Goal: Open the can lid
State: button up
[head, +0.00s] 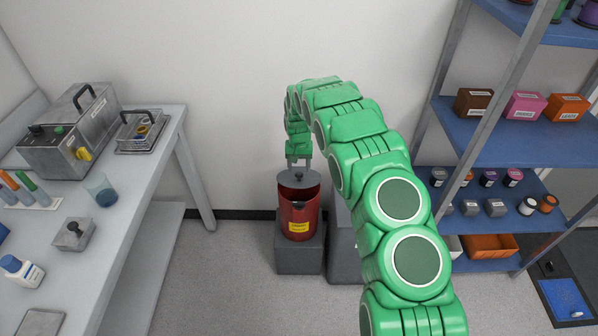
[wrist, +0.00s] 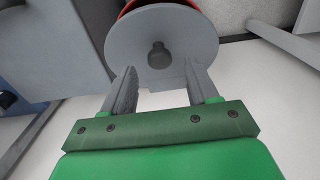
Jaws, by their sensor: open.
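The can (head: 299,217) is a red cylinder with a yellow label, standing on a grey block by the back wall. Its round grey lid (head: 290,181) is tilted up at the back, and the dark red inside shows below it. In the wrist view the lid (wrist: 190,35) faces me, with a dark knob (wrist: 158,56) on it and a sliver of red rim behind. My gripper (head: 299,164) is open just above the lid. In the wrist view its fingers (wrist: 161,76) are apart on either side below the knob, with nothing held between them.
A grey block (head: 342,240) stands right of the can, partly behind my arm. A blue-shelved rack (head: 520,143) with boxes and jars is at the right. A workbench (head: 135,190) with instruments is at the left. Floor (head: 215,275) in front of the can is clear.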

aim_at(299, 174)
jog(key=shift+f, duration=1.55)
jog(key=shift+c, duration=0.2)
grip_shut()
